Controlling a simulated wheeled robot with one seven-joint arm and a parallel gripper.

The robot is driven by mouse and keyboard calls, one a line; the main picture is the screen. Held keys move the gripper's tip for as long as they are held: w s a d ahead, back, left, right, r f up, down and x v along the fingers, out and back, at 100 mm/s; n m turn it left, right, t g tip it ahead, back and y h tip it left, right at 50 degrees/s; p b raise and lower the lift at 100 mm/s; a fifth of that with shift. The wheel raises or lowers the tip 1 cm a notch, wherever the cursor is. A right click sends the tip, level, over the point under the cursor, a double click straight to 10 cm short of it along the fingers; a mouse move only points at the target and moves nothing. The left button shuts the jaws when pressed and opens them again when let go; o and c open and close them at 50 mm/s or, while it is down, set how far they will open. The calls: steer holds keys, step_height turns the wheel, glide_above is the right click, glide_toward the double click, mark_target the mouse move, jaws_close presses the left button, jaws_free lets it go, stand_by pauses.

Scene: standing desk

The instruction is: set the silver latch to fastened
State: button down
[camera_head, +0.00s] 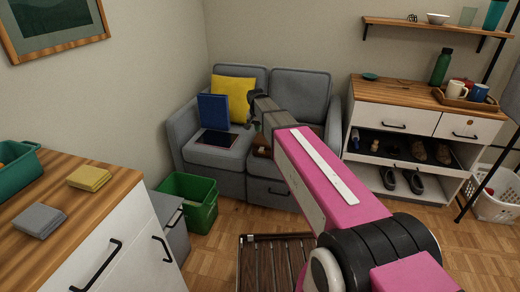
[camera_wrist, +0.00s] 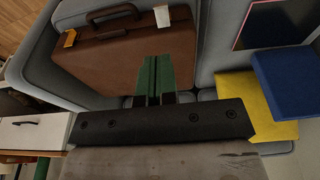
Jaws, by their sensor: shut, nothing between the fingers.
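A brown suitcase (camera_wrist: 125,58) lies on the grey sofa in the wrist view. I cannot make out a silver latch; part of the suitcase is hidden behind my gripper. My gripper (camera_wrist: 156,58) has green fingers, which are shut and empty, in front of the suitcase's brown face. I cannot tell whether they touch it. In the head view my pink arm reaches toward the sofa and hides most of the suitcase.
The grey sofa (camera_head: 217,156) also holds a blue box-like object (camera_head: 213,108), a dark flat tablet-like thing (camera_head: 216,139) and a yellow cushion (camera_head: 235,91). A green bin (camera_head: 199,211) stands before it on the left. A shoe cabinet (camera_head: 387,121) stands right of it.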

mark_target(260, 151)
steer(key=shift+f, duration=0.15)
steer(key=f, duration=0.4)
steer(key=w+f, duration=0.1)
steer(key=f, duration=0.4)
steer(key=w+f, duration=0.1)
steer(key=f, duration=0.3)
steer(key=shift+w+d+f, duration=0.2)
steer(key=shift+d+f, duration=0.1)
steer(key=shift+d, duration=0.1)
steer(key=shift+s+f+t, duration=0.2)
steer(key=shift+t, duration=0.3)
steer(key=shift+s+f+t, duration=0.15)
steer(key=shift+f+t, duration=0.05)
steer(key=shift+t, duration=0.2)
step_height(260, 151, down, 4)
steer(key=t+h, duration=0.2)
steer(key=t, duration=0.3)
stand_by(0.4)
steer(key=shift+r, duration=0.15)
steer(key=shift+r, duration=0.65)
